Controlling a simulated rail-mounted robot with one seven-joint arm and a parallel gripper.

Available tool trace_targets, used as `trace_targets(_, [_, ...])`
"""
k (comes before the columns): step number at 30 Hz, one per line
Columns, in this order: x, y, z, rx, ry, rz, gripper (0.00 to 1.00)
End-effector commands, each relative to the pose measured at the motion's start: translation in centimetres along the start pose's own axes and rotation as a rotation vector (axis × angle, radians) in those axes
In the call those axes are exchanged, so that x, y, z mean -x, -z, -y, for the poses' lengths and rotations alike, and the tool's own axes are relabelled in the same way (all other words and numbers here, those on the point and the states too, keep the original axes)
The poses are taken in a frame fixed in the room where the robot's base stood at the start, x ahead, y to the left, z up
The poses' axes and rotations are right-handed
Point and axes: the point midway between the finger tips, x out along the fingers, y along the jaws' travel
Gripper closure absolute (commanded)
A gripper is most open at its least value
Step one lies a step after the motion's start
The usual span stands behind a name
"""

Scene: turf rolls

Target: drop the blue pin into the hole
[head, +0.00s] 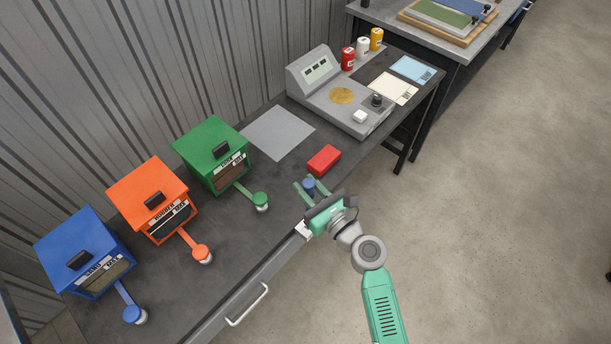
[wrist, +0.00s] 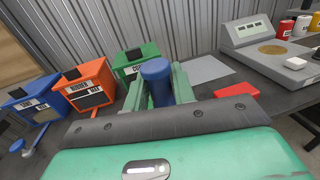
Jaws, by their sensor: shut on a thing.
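The blue pin (head: 309,186) is a short dark-blue cylinder held between the green fingers of my gripper (head: 311,190). In the wrist view the pin (wrist: 157,82) stands roughly upright between the two fingers, its round top showing and its lower end hidden. My gripper is shut on it, near the front edge of the bench, to the right of the green box and below the red block in the head view. Whether the pin touches the bench cannot be told. I cannot make out a hole in either view.
Blue (head: 83,250), orange (head: 154,199) and green (head: 212,154) boxes with round-ended levers line the bench (head: 245,235). A red block (head: 324,160), a grey mat (head: 278,132) and a grey console (head: 340,95) lie beyond my gripper. Cans and cards sit farther right.

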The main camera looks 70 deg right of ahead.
Motion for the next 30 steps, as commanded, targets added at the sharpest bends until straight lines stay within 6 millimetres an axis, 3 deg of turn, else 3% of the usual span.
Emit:
trace_targets(7, [0.0,0.0,-0.1,-0.001,-0.003,0.0,1.0])
trace_targets(21, [0.0,5.1,0.0,-0.001,-0.002,0.0,1.0])
trace_targets(30, [0.0,5.8,0.0,0.0,-0.002,0.0,1.0])
